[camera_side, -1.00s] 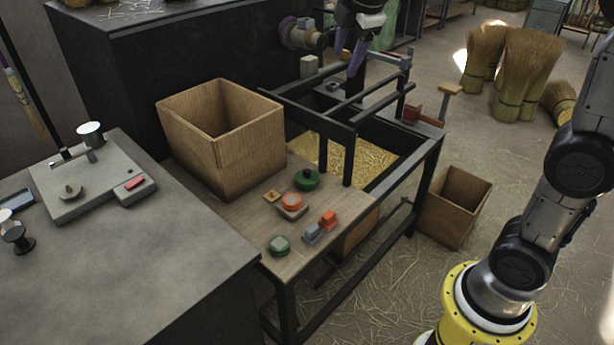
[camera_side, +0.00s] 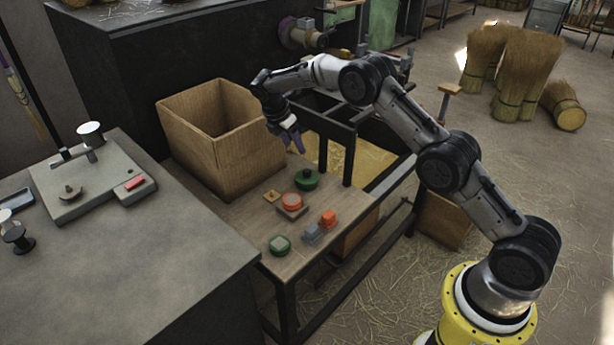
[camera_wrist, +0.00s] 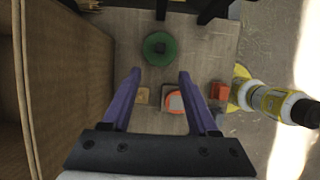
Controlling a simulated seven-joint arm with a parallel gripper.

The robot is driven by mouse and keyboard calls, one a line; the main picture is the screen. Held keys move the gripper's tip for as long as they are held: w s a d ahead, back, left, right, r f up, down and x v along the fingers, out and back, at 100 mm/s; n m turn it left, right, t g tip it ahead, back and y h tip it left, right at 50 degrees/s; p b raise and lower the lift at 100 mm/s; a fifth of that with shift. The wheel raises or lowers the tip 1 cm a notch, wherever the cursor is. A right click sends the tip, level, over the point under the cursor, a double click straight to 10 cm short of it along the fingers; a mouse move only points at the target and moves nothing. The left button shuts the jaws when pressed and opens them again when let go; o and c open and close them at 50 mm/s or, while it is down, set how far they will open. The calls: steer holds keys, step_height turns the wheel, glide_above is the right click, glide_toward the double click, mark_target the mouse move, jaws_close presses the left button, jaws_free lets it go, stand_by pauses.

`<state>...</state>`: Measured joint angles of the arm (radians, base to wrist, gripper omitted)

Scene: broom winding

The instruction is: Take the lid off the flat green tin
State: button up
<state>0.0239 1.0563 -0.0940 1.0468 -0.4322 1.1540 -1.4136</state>
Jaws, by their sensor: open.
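A flat green tin (camera_side: 307,180) with a dark knob on its lid sits on the wooden bench top. In the wrist view the green tin (camera_wrist: 148,54) shows from above, just beyond my fingertips and roughly centred between them. The lid appears to be on it. My gripper (camera_side: 297,141) has purple fingers and hangs above the bench, apart from the tin. In the wrist view my gripper (camera_wrist: 159,76) is open, with nothing between its fingers.
A tall wooden box (camera_side: 235,160) stands close to the left. A red-orange round piece on a block (camera_side: 291,203), a small yellowish square (camera_side: 271,196), an orange block (camera_side: 328,219), a grey block (camera_side: 312,235) and another green round item (camera_side: 279,245) lie nearer. Dark frame bars (camera_side: 347,160) rise behind.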

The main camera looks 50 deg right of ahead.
mark_target(307, 171)
steer(key=x, duration=1.4)
steer(key=shift+d, duration=0.15)
steer(key=shift+r, duration=0.1)
jaws_close()
